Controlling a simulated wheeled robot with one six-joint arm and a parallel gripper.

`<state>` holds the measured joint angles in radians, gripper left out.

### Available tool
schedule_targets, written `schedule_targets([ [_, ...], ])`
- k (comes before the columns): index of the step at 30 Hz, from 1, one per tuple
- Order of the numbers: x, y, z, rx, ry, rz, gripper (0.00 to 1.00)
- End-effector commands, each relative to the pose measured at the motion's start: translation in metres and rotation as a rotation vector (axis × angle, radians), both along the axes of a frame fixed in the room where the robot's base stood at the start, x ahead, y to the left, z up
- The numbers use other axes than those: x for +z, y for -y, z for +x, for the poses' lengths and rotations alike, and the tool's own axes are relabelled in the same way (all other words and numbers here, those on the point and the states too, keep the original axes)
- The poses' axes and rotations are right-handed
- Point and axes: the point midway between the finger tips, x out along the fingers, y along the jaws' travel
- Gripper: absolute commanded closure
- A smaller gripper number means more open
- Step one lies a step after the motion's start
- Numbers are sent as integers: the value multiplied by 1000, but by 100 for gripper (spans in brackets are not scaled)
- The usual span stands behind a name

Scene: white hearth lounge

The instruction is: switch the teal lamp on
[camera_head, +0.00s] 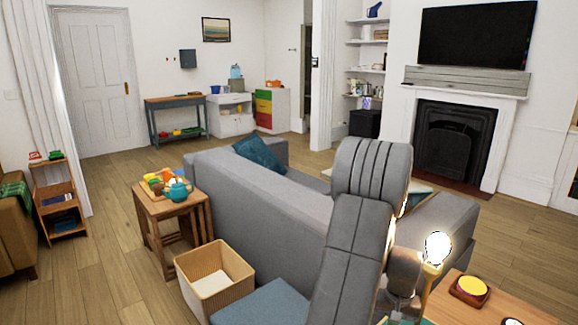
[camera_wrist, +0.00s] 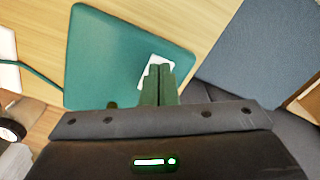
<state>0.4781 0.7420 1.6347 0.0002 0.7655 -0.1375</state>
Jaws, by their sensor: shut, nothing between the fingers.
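A flat teal plate with rounded corners, seemingly the teal lamp's base (camera_wrist: 112,52), lies on a wooden surface in the wrist view, with a teal cord running left. A small white switch-like patch (camera_wrist: 149,79) is on it, partly covered by my gripper (camera_wrist: 160,68). My gripper is shut and empty, its fingertips over that patch; I cannot tell whether they touch it. A teal edge (camera_head: 398,321) shows at the bottom of the head view.
A grey sofa (camera_head: 255,190), a woven bin (camera_head: 213,275) and a side table (camera_head: 160,211) stand beyond and left.

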Motion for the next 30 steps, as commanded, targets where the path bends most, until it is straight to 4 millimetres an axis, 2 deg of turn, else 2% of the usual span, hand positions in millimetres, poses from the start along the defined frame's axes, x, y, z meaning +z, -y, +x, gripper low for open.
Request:
schedule_targets([
  [22,63,0,0,0,2,-1,100],
  [30,68,0,0,0,1,0,100],
])
